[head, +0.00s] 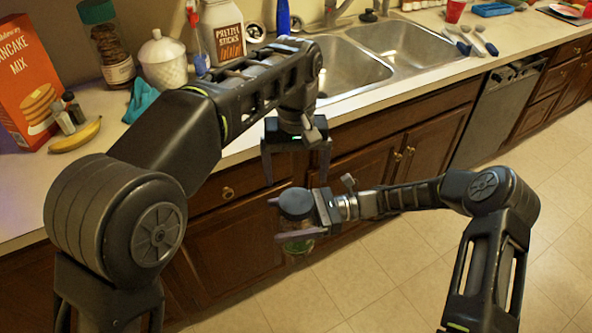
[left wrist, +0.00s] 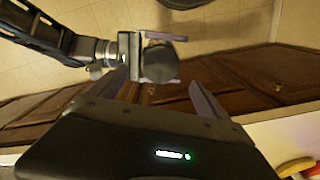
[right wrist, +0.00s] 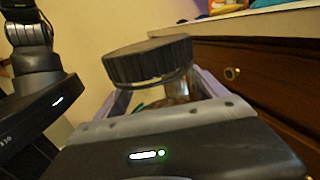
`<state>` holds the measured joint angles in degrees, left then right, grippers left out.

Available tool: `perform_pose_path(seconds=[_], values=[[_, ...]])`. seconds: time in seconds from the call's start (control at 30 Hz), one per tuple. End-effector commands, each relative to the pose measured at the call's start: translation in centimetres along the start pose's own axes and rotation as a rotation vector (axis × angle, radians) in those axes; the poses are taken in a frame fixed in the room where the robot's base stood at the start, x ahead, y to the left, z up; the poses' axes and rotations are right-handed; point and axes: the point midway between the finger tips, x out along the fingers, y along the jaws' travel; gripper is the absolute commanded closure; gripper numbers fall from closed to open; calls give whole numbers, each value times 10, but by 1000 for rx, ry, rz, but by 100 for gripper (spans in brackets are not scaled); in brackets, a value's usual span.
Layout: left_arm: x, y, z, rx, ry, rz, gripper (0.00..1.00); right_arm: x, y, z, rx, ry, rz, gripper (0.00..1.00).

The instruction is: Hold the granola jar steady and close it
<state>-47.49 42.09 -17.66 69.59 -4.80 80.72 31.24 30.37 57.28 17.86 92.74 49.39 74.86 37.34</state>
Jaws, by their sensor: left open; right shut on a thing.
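The jar (head: 299,246) is clear with a dark round lid (head: 296,204) on top; something green and brown shows through its wall. My right gripper (head: 277,219) is shut around the jar below the lid and holds it in the air before the cabinets. In the right wrist view the black ribbed lid (right wrist: 148,61) looks slightly tilted; I cannot tell if it is fully seated. My left gripper (head: 297,172) is open and empty, pointing down just above the lid. In the left wrist view the lid (left wrist: 157,64) shows beyond the open fingers.
The counter behind holds a pancake mix box (head: 33,85), a banana (head: 75,136), a green-lidded jar (head: 106,45), a white lidded pot (head: 163,62) and a pretzel container (head: 224,33). The sink (head: 350,66) is behind my left gripper. Open floor lies to the right.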

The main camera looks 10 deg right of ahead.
Motion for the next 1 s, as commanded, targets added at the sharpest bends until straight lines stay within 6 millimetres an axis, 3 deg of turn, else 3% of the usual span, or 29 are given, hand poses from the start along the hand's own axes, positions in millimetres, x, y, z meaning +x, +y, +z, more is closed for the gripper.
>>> perform_pose_path(seconds=[0.57, 1.0], values=[[2, -1, 0, -52, -3, -2, 11, 0, 0, 1, -1, -2, 0, 100], [36, -1, 0, -50, -4, -2, 11, 0, 0, 1, -1, -2, 1, 100]])
